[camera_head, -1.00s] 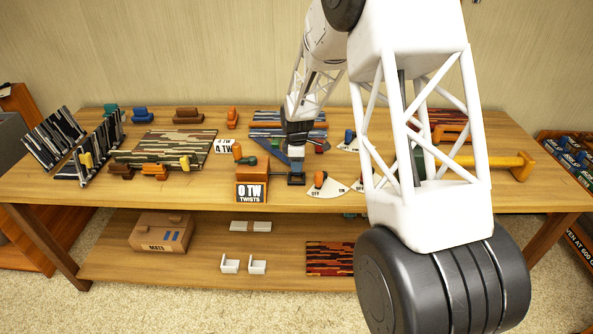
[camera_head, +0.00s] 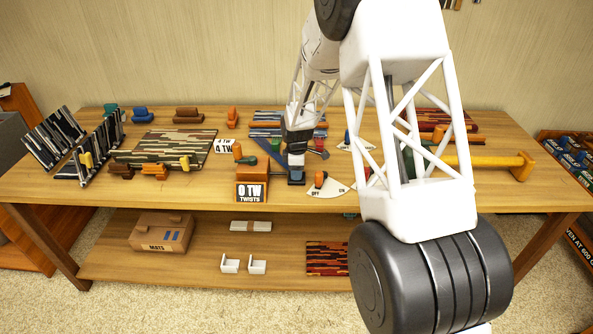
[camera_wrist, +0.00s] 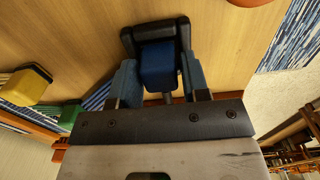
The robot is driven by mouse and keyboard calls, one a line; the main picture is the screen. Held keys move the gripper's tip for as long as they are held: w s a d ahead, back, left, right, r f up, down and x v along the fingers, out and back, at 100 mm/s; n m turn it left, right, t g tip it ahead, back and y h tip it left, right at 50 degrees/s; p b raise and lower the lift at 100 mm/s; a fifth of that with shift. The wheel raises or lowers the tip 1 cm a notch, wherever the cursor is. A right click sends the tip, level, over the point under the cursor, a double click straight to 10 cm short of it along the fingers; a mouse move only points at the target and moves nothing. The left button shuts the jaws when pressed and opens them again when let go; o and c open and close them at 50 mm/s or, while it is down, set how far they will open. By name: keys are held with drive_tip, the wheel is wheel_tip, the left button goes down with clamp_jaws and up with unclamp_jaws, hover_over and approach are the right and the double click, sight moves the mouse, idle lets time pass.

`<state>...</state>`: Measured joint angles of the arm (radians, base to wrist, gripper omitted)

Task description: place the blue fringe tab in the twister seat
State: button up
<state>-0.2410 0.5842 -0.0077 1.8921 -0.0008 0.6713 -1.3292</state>
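The blue fringe tab (camera_wrist: 158,66) sits between the sides of the black twister seat (camera_wrist: 127,42) in the wrist view. It looks to be inside the seat, but how deep I cannot tell. My gripper (camera_wrist: 160,72) has a grey-blue finger on each side of the tab, close against it, and appears shut on it. In the head view my gripper (camera_head: 296,160) points down over the seat, beside the orange twister box marked "0 TW TWISTS" (camera_head: 251,190). A blue patch, apparently the tab (camera_head: 296,175), shows under it. The fingers' contact faces are hidden.
An orange-knobbed ON/OFF dial (camera_head: 327,189) is close right of the seat. A camouflage-patterned mat (camera_head: 172,147) lies left. A dark striped rack (camera_head: 55,135) stands at the far left. My arm covers the right middle of the table.

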drive_tip(key=shift+o, duration=1.2)
drive_tip(key=shift+r, duration=0.15)
wheel_tip(320, 180, up, 12)
idle(0.6)
